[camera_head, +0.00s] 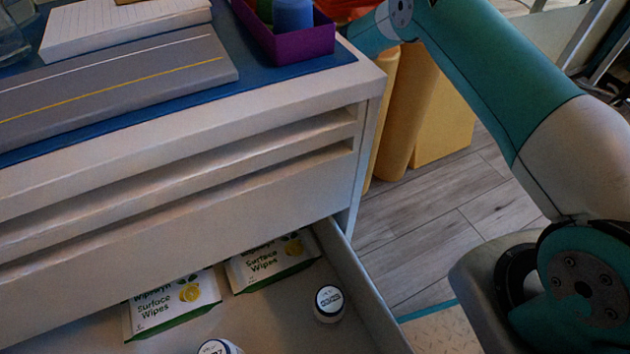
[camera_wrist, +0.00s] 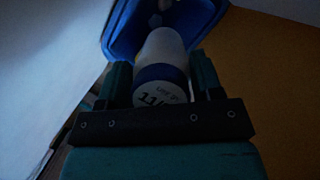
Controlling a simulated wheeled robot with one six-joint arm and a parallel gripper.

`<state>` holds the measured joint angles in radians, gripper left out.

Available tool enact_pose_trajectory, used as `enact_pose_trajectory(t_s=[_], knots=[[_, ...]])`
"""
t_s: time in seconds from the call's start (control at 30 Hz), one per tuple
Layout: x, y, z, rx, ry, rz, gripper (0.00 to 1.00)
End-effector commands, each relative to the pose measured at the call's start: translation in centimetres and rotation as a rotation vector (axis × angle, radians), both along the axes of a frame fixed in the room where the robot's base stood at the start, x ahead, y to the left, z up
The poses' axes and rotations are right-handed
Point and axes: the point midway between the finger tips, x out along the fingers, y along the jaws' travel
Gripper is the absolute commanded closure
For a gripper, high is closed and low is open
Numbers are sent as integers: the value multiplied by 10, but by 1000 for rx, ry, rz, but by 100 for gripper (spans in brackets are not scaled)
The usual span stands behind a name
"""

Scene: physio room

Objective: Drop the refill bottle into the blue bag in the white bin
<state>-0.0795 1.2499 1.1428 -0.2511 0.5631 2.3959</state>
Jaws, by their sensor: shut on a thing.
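In the wrist view my gripper (camera_wrist: 160,78) is shut on the refill bottle (camera_wrist: 160,72), one teal finger on each side of it. The bottle is white with a blue band, and its pale end with dark print faces the camera. Its far end points at the open blue bag (camera_wrist: 122,32), over or inside the mouth; I cannot tell which. The white bin around the bag cannot be made out clearly. In the head view my gripper, the held bottle, the bag and the bin are out of sight; my arm reaches away behind the cabinet's right corner.
An open drawer (camera_head: 285,312) holds two surface wipes packs (camera_head: 273,262) (camera_head: 172,303) and two round-topped bottles (camera_head: 329,303) (camera_head: 218,347). A purple tray (camera_head: 305,42) stands on the cabinet top. Yellow rolls (camera_head: 403,115) stand beyond the cabinet. Wooden floor (camera_head: 480,210) is clear to the right.

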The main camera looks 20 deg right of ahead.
Motion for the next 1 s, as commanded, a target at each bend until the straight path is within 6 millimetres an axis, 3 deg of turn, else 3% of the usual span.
enact_pose_trajectory(t_s=[0.1, 0.3, 0.63, 0.67, 0.77, 0.8, 1.0], knots=[[0, 0, -20, 0, 0, 1, 71], [0, 0, -41, 0, -2, 2, 71], [0, 0, -43, -1, -1, 2, 71], [0, 0, -43, 0, 0, 2, 38], [0, 0, -43, 0, 0, 2, 15], [0, 0, -43, 0, 0, 2, 10], [0, 0, -44, -1, 1, 2, 10]])
